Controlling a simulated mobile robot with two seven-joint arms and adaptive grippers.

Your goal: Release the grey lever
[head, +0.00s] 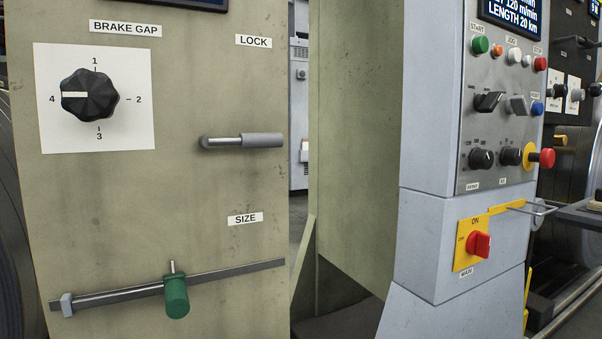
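The grey lever (262,140) is on the beige panel below the LOCK label (253,41). It lies nearly level, with its pivot at the left and its thick grey grip pointing right. Nothing touches it. Neither of my grippers shows in the head view.
On the same panel are a black BRAKE GAP knob (90,95) pointing to 4 and a green slider handle (176,296) on a slanted rail below the SIZE label (245,218). A grey control cabinet (430,240) with buttons and a red MAIN switch (478,245) stands at the right.

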